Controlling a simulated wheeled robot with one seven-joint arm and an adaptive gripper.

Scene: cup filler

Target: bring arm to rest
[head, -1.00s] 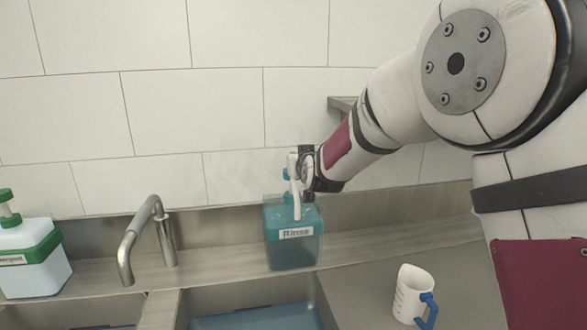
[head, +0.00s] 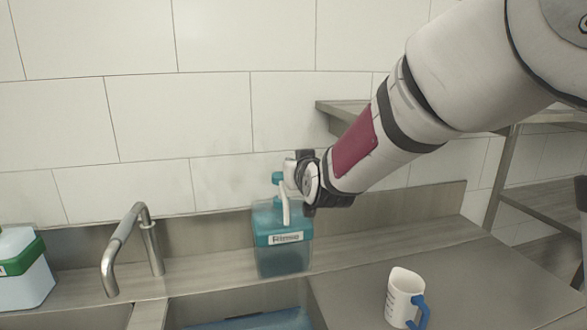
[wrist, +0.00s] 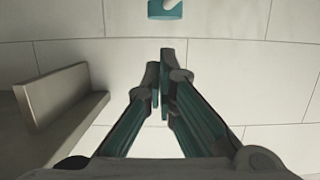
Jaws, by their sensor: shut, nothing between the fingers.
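My gripper (wrist: 160,82) is shut and empty in the wrist view, its two fingers together in front of the tiled wall. In the head view my arm reaches in from the upper right, and its end is beside the pump top of the teal Rinse bottle (head: 283,240). The arm's end hides part of the area next to the pump, and the fingertips are hard to make out there. In the wrist view the teal pump head (wrist: 165,8) shows at the top edge, apart from the fingers.
A white measuring cup (head: 402,296) with a blue handle stands on the steel counter (head: 450,265). A faucet (head: 130,245) and a green-banded bottle (head: 22,268) are at left. The sink basin is at the bottom. A steel shelf (head: 345,108) is on the wall behind my arm.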

